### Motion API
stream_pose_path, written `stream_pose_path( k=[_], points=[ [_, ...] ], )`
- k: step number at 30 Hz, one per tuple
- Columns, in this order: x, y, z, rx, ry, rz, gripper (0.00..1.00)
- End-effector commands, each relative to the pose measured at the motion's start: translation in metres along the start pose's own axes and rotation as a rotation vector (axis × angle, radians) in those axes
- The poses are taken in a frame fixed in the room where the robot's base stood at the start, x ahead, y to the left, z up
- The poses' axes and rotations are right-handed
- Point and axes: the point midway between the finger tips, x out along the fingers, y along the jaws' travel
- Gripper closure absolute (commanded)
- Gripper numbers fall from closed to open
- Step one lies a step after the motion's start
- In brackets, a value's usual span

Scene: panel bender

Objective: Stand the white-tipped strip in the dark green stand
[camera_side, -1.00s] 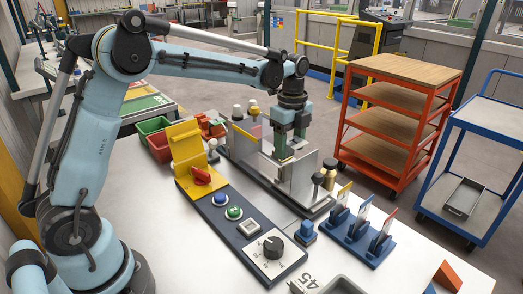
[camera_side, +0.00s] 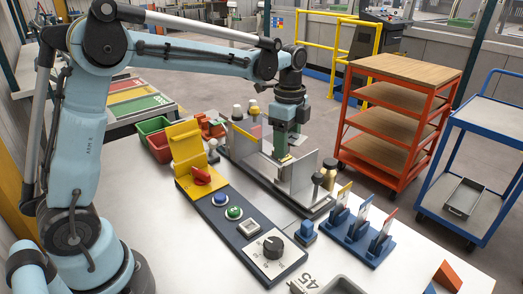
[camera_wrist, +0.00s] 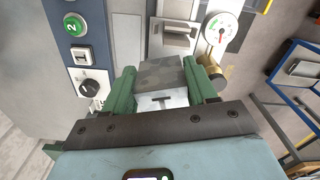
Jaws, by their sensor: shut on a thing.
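My gripper (camera_side: 283,148) points down at the upright metal plates of the bender (camera_side: 300,172). In the wrist view my gripper (camera_wrist: 164,80) has its green fingers on either side of a grey, mottled metal piece (camera_wrist: 160,72). It is shut on this piece; I cannot tell whether the piece is loose or part of the bender. Three thin strips with coloured tips stand in a blue rack (camera_side: 356,236), well to the right of my gripper. The middle strip (camera_side: 364,208) looks pale at its tip. I cannot make out a dark green stand.
A dark control panel (camera_side: 232,228) with buttons and a black knob (camera_side: 273,246) lies in front of the bender. Green and red bins (camera_side: 157,143) are at the left. A gauge (camera_wrist: 220,28) shows in the wrist view.

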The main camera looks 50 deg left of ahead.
Motion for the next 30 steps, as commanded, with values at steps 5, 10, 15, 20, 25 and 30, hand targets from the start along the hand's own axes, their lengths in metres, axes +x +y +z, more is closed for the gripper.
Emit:
stream_pose_path(
  k=[5, 10, 15, 20, 25, 30],
  points=[
    [-0.019, 0.004, 0.015, -0.251, 0.002, -0.001, 0.63],
    [-0.044, -0.013, 0.058, -0.494, 0.004, -0.002, 0.63],
    [-0.070, -0.025, 0.105, -0.726, 0.005, -0.004, 0.63],
    [-0.091, -0.029, 0.145, -0.919, 0.007, -0.005, 0.63],
    [-0.109, -0.029, 0.181, -1.068, 0.008, -0.007, 0.63],
    [-0.107, -0.039, 0.208, -1.011, 0.010, -0.007, 0.63]
  ],
)
